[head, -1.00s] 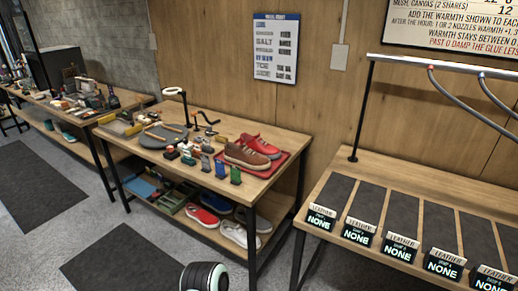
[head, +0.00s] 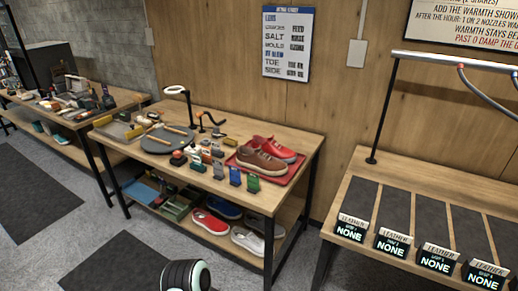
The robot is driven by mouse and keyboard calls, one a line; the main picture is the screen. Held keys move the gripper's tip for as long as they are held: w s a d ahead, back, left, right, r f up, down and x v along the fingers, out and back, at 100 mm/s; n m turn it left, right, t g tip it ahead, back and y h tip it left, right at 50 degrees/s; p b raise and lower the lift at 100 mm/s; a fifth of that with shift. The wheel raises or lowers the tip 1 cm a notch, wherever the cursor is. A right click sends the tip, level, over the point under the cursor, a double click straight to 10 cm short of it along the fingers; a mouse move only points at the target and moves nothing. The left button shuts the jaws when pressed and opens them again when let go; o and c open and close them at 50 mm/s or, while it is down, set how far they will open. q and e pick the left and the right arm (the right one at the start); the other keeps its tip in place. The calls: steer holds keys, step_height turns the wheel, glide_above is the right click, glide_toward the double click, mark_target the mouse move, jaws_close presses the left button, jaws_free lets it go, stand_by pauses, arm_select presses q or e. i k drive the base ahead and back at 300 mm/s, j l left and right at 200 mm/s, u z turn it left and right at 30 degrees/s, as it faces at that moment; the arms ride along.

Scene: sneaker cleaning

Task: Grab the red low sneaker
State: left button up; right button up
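A red sneaker (head: 279,148) with a pale sole sits on a red tray (head: 289,175) at the right end of the middle bench. A brown sneaker (head: 261,162) stands in front of it and hides part of it. A second red sneaker (head: 209,222) with a white sole lies on the lower shelf of the same bench. Beside it on that shelf are a blue sneaker (head: 225,207) and a white sneaker (head: 246,240).
The middle bench also holds a round dark mat (head: 160,143), a ring lamp (head: 177,89) and several small coloured bottles. To the right, a bench with dark pads (head: 395,210) has signs reading NONE. Grey floor (head: 60,255) is open at the left front.

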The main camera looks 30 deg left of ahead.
mark_target(270, 147)
steer(key=j, duration=0.45)
steer(key=i+j+u, duration=0.15)
steer(key=j, duration=0.25)
steer(key=i+j, duration=0.1)
steer(key=j, duration=0.3)
steer(key=i+j+u, duration=0.1)
steer(key=j, duration=0.35)
steer(key=i+j+u, duration=0.1)
steer(key=j, duration=0.3)
